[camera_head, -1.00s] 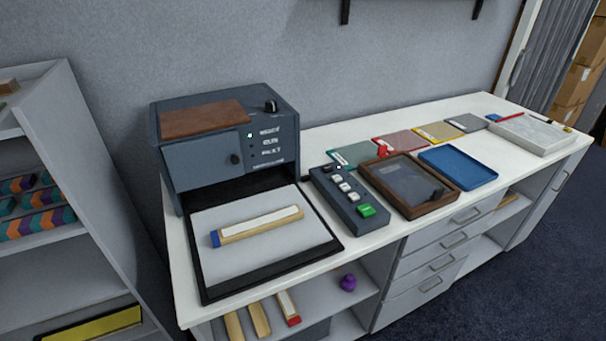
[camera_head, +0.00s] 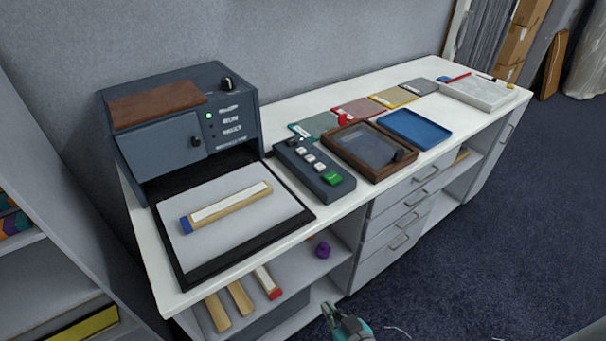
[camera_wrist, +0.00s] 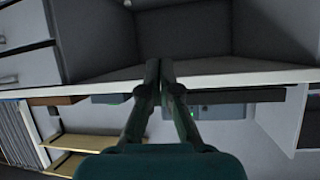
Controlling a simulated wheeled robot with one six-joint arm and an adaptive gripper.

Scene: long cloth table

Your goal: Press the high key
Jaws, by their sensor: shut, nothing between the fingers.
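A dark key box (camera_head: 292,160) stands on the white tabletop, right of the grey-blue machine (camera_head: 160,155). It carries a row of several small white keys (camera_head: 307,159) and a larger green key (camera_head: 332,178) at its near end. I cannot read labels on the keys, so I cannot tell which is the high one. My gripper (camera_head: 329,308) shows at the bottom of the head view, in front of the cabinet and apart from the box. In the wrist view its fingers (camera_wrist: 161,66) are together and empty, before the cabinet shelves.
A wood-framed tray (camera_head: 368,150) and a blue tray (camera_head: 418,129) lie right of the key box. A flat bed (camera_head: 290,222) with a wooden bar (camera_head: 228,206) lies to its left. The tabletop's front edge and open shelves face my gripper. The floor at right is clear.

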